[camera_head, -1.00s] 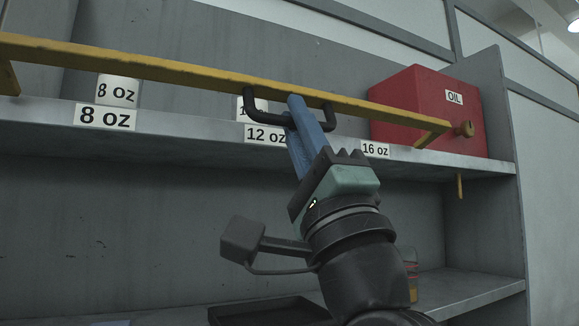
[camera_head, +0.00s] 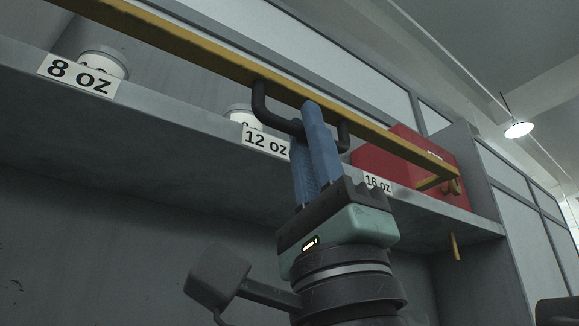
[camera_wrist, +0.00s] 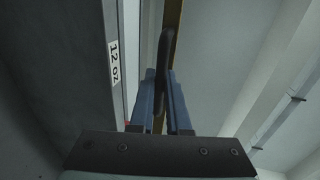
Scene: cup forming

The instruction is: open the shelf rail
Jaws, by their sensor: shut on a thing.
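The shelf rail (camera_head: 215,62) is a long yellow bar running across the front of the upper shelf. A black U-shaped handle (camera_head: 261,106) is fixed to it. My gripper (camera_head: 314,112) has its blue fingers shut on the handle, reaching up from below. In the wrist view the handle (camera_wrist: 163,62) stands between the two fingers (camera_wrist: 161,100), with the yellow rail (camera_wrist: 173,25) behind it. The fingers partly hide the handle's grip in the head view. The rail's right end is by a brass knob (camera_head: 453,187).
The upper shelf's edge (camera_head: 180,125) carries labels 8 oz (camera_head: 77,76), 12 oz (camera_head: 265,141) and 16 oz (camera_head: 378,184). White containers (camera_head: 103,63) stand behind the first two labels. A red box (camera_head: 385,165) stands at the right. Below the shelf's left part looks open.

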